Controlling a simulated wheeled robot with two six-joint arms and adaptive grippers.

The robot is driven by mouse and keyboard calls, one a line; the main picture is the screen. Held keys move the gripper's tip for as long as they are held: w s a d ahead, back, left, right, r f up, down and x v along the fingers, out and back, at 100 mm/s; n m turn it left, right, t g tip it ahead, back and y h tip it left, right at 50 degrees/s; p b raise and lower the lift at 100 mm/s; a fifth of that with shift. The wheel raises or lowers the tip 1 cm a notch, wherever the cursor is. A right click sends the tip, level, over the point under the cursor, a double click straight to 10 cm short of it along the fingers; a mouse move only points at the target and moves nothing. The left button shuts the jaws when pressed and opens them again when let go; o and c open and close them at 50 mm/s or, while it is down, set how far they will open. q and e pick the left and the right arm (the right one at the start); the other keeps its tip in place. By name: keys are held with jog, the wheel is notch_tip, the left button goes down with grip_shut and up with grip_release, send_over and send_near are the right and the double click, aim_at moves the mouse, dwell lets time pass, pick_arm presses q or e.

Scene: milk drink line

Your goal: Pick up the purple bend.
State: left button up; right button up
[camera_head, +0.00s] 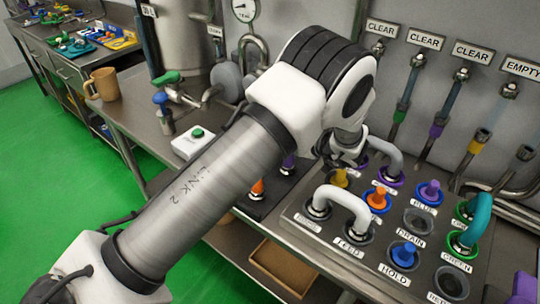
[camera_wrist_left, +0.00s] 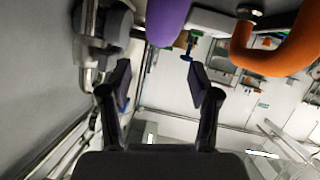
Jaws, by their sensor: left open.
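In the left wrist view a smooth purple piece (camera_wrist_left: 166,20) comes in at the top, just beyond and between the finger ends; only part shows, so I cannot tell its full shape. My left gripper (camera_wrist_left: 162,80) is open, with nothing between its fingers. In the head view my left gripper (camera_head: 345,150) is over the back left of the port panel, its fingertips partly hidden. A small purple part (camera_head: 288,164) shows just behind my forearm, mostly hidden; I cannot tell whether it is the same piece. My right gripper is in neither view.
An orange curved piece (camera_wrist_left: 280,52) is close on the right in the wrist view. A tan mug (camera_head: 103,84) and a green-button box (camera_head: 194,142) are on the left bench.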

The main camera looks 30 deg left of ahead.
pick_arm(q)
jog(key=shift+w+f+b, duration=0.1)
jog(key=shift+f+b, duration=0.25)
jog(key=shift+f, duration=0.45)
jog(key=shift+w+a+f, duration=0.15)
jog(key=shift+p+x, duration=0.35)
jog(key=shift+x, duration=0.9)
jog(key=p+x, duration=0.1)
jog(key=x, duration=0.3)
jog(key=shift+a, duration=0.4)
jog(key=shift+a+f, duration=0.1)
jog(key=c, duration=1)
grip_shut()
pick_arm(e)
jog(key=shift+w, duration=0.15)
